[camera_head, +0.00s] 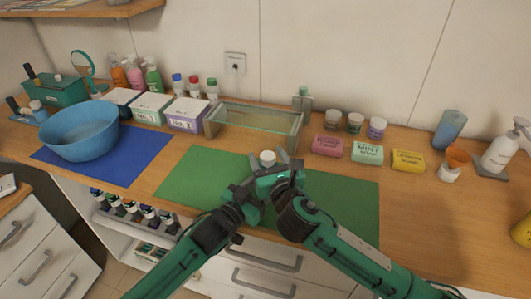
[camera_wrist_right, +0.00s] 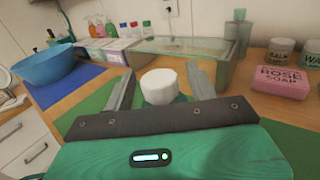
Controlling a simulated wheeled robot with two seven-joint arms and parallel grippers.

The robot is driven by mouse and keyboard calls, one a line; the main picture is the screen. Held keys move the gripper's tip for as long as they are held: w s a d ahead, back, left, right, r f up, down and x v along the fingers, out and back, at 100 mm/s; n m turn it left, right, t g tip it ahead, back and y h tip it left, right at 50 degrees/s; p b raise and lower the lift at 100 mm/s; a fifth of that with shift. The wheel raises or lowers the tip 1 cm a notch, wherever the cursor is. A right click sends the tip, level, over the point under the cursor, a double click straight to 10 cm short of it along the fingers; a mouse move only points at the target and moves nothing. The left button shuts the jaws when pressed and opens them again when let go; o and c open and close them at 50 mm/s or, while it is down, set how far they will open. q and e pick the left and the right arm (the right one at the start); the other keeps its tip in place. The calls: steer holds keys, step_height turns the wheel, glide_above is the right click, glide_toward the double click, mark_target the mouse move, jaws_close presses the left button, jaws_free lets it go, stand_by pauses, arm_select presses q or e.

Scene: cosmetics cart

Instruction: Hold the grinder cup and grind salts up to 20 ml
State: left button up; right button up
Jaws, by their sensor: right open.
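A white round-topped piece, which looks like the top of the grinder cup (camera_head: 268,157), stands over the green mat (camera_head: 200,170). It also shows as a short white cylinder in the right wrist view (camera_wrist_right: 159,86). My right gripper (camera_head: 269,162) is open, with one finger on each side of the white piece; its fingers also show in the right wrist view (camera_wrist_right: 160,82). My left gripper (camera_head: 242,191) is close beside and below the right one. Its fingers are mostly hidden, so I cannot tell its hold. The lower part of the cup is hidden. I cannot make out salts.
A glass tank (camera_head: 255,130) stands just behind the grippers. Pink (camera_head: 327,146), green (camera_head: 367,152) and yellow (camera_head: 408,160) soaps lie to the right. A blue bowl (camera_head: 80,135) is on a blue mat (camera_head: 130,160) at left.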

steer(key=shift+x, duration=0.95)
steer(key=shift+c, duration=0.3)
steer(key=c, duration=0.9)
steer(key=shift+c, duration=0.2)
steer(key=shift+m+h, duration=0.3)
steer(key=shift+h, duration=0.1)
steer(key=m+h, duration=0.1)
steer(key=h, duration=0.1)
steer(key=m+h, duration=0.3)
steer(key=h, duration=0.2)
steer(key=shift+d+t, duration=0.3)
steer(key=shift+d, duration=0.05)
steer(key=m+h, duration=0.1)
steer(key=h, duration=0.1)
steer(key=m+g+h, duration=0.1)
steer(key=m+h, duration=0.1)
steer(key=m+g+h, duration=0.1)
steer(key=shift+d+h, duration=0.4)
steer(key=shift+m+h, duration=0.4)
steer(key=shift+m, duration=0.1)
